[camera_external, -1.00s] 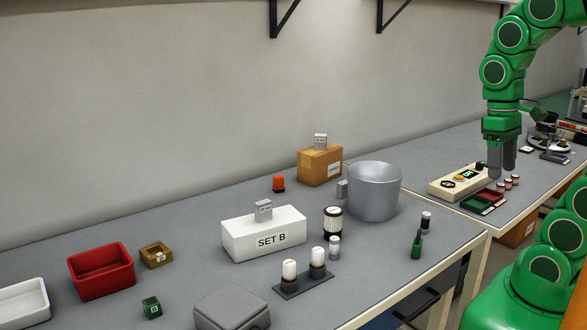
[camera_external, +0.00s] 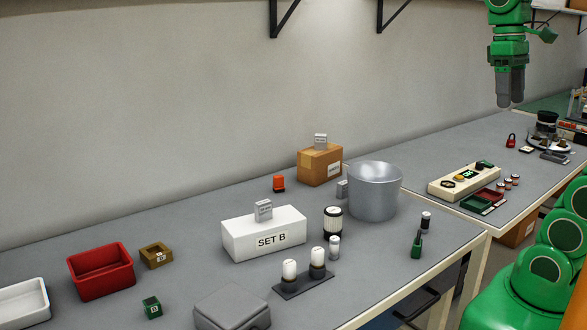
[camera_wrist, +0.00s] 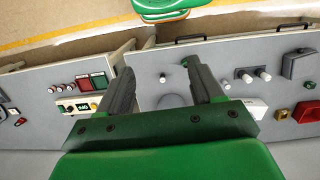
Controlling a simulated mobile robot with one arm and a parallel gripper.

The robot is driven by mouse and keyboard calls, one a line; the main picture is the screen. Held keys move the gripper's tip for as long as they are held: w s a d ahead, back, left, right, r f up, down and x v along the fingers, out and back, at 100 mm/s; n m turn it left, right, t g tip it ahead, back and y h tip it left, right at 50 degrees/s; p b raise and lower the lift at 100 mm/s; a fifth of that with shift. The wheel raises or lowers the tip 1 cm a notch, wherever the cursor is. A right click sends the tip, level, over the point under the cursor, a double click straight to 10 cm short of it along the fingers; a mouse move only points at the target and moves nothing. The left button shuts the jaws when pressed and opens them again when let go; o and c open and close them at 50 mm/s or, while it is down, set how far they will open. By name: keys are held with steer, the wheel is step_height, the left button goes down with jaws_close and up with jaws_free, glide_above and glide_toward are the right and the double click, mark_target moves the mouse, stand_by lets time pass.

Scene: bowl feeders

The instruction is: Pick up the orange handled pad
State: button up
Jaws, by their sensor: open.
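A small orange object (camera_external: 278,183) with a darker base stands on the near bench, left of the cardboard box; it looks like the orange handled pad, though it is small. I cannot make it out in the wrist view. My gripper (camera_external: 504,104) hangs pointing down, high above the farther bench at the right, well away from the orange object. In the wrist view my gripper (camera_wrist: 160,68) has its two fingers wide apart with nothing between them.
The cardboard box (camera_external: 320,168), a grey pot (camera_external: 375,195) and the white SET B box (camera_external: 255,240) stand near the orange object. A red bin (camera_external: 101,272) is at the left. A control panel (camera_external: 460,182) and a red padlock (camera_external: 511,141) are on the farther bench. Bare bench lies left of the orange object.

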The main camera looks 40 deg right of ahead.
steer(key=w+d+r+n+t+h, duration=0.15)
steer(key=w+n, duration=0.35)
steer(key=w, duration=0.7)
steer(key=w+d+n+t+h, duration=0.3)
steer(key=w+n, duration=0.1)
steer(key=w, duration=0.8)
steer(key=w+d+r+n+t+h, duration=0.15)
steer(key=w+n, duration=0.35)
steer(key=w, duration=0.6)
steer(key=n+t+y, duration=0.2)
steer(key=n+t, duration=0.7)
steer(key=n, duration=1)
glide_above(280, 181)
steer(key=s+a, duration=0.1)
steer(key=s, duration=0.3)
step_height(280, 181, down, 3)
step_height(280, 181, down, 37)
steer(key=shift+f, duration=0.2)
steer(key=shift+w+d+f+g+y, duration=0.2)
steer(key=shift+w+f+g+y, duration=0.1)
steer(key=shift+w+f, duration=0.3)
steer(key=shift+r+x, duration=0.2)
steer(key=shift+x, duration=2.3)
steer(key=shift+w+f, duration=0.2)
steer(key=shift+w, duration=0.5)
